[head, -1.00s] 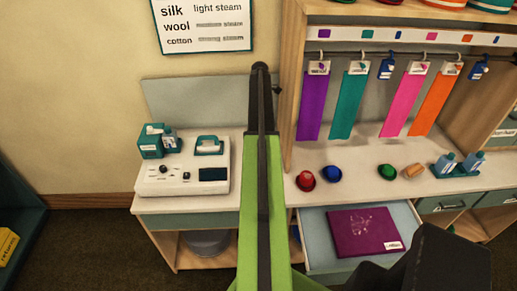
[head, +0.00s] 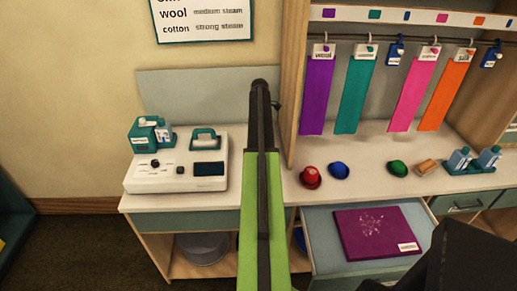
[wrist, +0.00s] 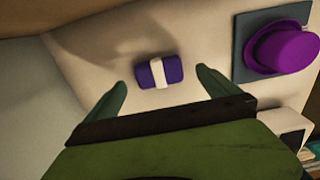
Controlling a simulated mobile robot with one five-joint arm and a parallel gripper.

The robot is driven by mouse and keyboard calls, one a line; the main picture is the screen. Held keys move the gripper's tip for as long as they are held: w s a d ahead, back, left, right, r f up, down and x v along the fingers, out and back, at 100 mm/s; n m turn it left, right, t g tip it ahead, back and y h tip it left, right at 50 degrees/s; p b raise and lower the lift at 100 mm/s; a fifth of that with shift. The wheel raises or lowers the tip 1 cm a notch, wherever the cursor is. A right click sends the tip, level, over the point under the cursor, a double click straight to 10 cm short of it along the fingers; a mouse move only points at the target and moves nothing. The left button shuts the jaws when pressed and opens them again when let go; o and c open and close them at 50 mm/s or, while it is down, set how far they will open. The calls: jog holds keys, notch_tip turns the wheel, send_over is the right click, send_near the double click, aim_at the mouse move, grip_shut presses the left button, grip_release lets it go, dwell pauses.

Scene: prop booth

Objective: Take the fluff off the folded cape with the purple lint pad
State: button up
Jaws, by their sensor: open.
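The purple lint pad (wrist: 160,72) shows in the wrist view, a small dark purple block with a white band around its middle, lying on a pale surface. My gripper (wrist: 160,81) is open; its two fingers point toward the pad, one on either side in the picture, with nothing held. I cannot tell how far above the pad they are. The pad does not show in the head view. The folded cape (head: 350,236) is magenta, with a white label at its right corner and pale fluff (head: 372,224) on top.
A purple hat (wrist: 285,52) on a grey plate sits right of the pad in the wrist view. Coloured strips (head: 356,98) hang above. A white steamer unit (head: 178,165) stands left.

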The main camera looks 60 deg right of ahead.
notch_tip(320, 180, down, 5)
jog(key=b, duration=0.3)
jog(key=shift+w+r+b, duration=0.15)
jog(key=shift+b, duration=0.2)
jog(key=shift+r, duration=0.2)
jog(key=shift+c, duration=0.4)
jog(key=c, duration=1.3)
notch_tip(320, 180, up, 10)
jog(key=p, duration=1)
